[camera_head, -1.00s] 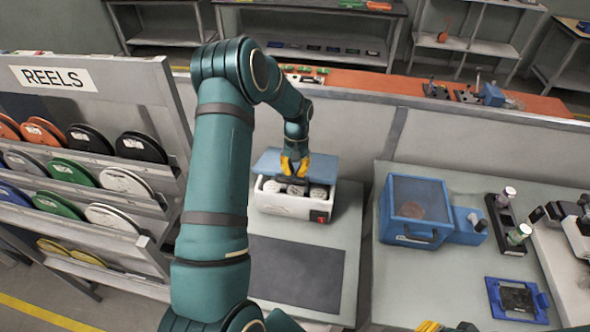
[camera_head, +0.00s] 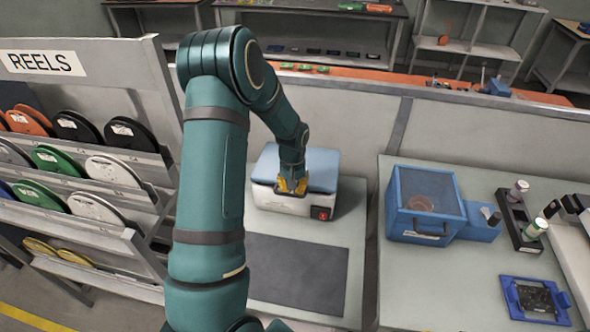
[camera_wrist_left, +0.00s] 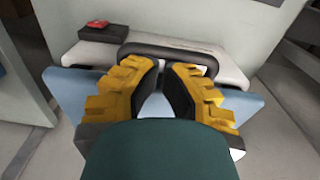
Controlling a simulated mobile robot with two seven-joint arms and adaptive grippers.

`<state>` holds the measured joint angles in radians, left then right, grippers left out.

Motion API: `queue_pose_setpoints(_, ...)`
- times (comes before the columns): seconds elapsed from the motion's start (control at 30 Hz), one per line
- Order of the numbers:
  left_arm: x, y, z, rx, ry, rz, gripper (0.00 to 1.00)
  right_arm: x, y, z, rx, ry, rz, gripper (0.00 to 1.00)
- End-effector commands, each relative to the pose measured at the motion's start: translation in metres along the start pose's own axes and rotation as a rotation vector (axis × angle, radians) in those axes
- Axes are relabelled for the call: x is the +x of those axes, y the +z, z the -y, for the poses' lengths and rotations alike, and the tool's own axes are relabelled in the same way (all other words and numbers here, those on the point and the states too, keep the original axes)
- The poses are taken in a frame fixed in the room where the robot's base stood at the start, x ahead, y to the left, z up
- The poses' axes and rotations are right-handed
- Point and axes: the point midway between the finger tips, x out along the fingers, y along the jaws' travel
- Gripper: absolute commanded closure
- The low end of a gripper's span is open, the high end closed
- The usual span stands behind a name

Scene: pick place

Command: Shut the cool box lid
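The cool box has a white body (camera_head: 270,203) with a red label or switch on its front right. Its blue lid (camera_head: 322,165) lies down over the top in the head view, and the inside is hidden. Whether the lid is fully flush cannot be told. My left gripper (camera_head: 291,187) is at the lid's front edge. In the left wrist view, the yellow fingers (camera_wrist_left: 167,68) are apart with a narrow gap and nothing held between them. A dark handle (camera_wrist_left: 170,50) runs across just beyond the fingertips, against the white body. My right gripper is out of view.
A dark mat (camera_head: 297,272) lies on the bench in front of the box. A reel rack (camera_head: 160,105) stands on the left. A blue clear-topped case (camera_head: 425,205) sits on the bench to the right. A low partition (camera_head: 370,130) runs behind.

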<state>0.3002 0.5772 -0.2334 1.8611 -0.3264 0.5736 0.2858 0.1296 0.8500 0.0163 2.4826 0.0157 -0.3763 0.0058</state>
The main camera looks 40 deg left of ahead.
Motion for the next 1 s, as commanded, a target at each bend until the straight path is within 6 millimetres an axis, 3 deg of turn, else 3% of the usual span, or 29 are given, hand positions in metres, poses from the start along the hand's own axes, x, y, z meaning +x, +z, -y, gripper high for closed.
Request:
queue_pose_setpoints(0.03, 0.010, 0.001, 0.000, 0.000, 0.000, 0.000, 1.00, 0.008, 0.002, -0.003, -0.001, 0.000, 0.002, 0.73)
queue_pose_setpoints(0.17, 0.017, 0.001, 0.000, 0.001, 0.000, 0.000, 1.00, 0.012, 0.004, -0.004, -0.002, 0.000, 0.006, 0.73)
queue_pose_setpoints(0.63, 0.015, 0.001, 0.000, 0.000, 0.000, -0.001, 1.00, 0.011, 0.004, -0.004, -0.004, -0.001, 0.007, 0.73)
queue_pose_setpoints(0.77, 0.003, 0.001, 0.000, 0.001, 0.000, -0.002, 1.00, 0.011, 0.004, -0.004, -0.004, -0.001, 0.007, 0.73)
queue_pose_setpoints(1.0, -0.045, 0.000, 0.000, 0.000, 0.001, -0.005, 1.00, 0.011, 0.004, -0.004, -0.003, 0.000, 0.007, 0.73)
